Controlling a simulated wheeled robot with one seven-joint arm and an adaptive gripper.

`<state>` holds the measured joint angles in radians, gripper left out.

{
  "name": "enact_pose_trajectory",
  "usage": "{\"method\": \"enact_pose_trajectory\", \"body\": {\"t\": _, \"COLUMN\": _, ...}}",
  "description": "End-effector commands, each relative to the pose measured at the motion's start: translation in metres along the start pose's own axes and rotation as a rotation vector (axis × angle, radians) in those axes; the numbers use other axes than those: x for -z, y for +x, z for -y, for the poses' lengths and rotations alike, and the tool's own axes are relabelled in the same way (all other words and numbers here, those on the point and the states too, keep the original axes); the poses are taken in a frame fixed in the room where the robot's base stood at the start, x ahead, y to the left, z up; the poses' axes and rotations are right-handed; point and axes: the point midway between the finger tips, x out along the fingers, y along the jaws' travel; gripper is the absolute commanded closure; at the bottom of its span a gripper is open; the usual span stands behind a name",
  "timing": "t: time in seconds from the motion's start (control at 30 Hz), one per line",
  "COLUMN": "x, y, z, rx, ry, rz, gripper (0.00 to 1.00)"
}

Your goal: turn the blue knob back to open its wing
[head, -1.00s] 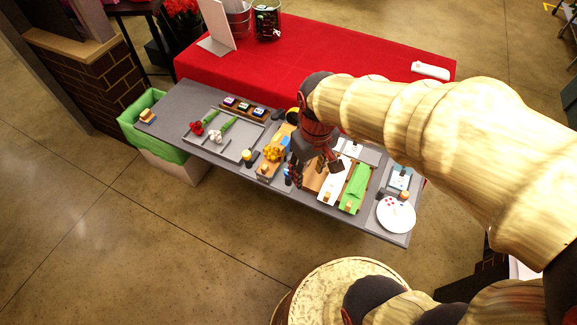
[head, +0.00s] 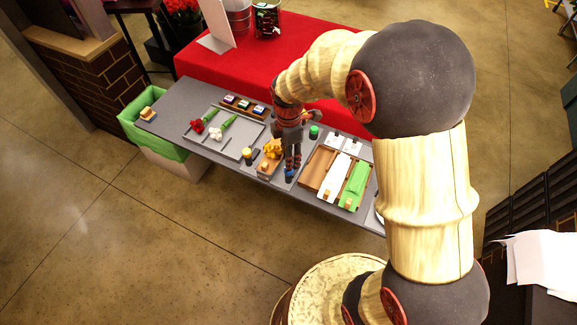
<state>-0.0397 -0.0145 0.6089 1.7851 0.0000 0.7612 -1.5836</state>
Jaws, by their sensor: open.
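My gripper (head: 291,168) points down over the front middle of the grey table in the head view, its fingers open. A small dark blue piece (head: 289,175), which looks like the blue knob, shows at the fingertips near the front edge. The fingers partly hide it, and I cannot tell whether they touch it. The wooden holder with yellow flowers (head: 272,148) stands just left of the gripper. I cannot make out the blue knob's wing or its angle.
A yellow knob (head: 248,153) and a green knob (head: 314,131) stand nearby. A wooden tray (head: 314,167) with white and green sheets lies to the right. Red and white flowers lie on a grey tray (head: 229,149) to the left.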

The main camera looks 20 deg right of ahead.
Motion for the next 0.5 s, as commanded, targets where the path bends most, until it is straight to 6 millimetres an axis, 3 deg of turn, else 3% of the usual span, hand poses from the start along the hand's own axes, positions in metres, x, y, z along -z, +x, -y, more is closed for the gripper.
{"method": "enact_pose_trajectory", "body": {"t": 0.1, "x": 0.000, "y": 0.023, "z": 0.002, "rx": 0.005, "ry": 0.001, "rz": 0.000, "gripper": 0.58}}
{"method": "enact_pose_trajectory", "body": {"t": 0.3, "x": 0.000, "y": 0.050, "z": 0.001, "rx": 0.003, "ry": 0.002, "rz": 0.000, "gripper": 0.58}}
{"method": "enact_pose_trajectory", "body": {"t": 0.5, "x": 0.000, "y": 0.061, "z": 0.001, "rx": 0.001, "ry": 0.003, "rz": 0.000, "gripper": 0.58}}
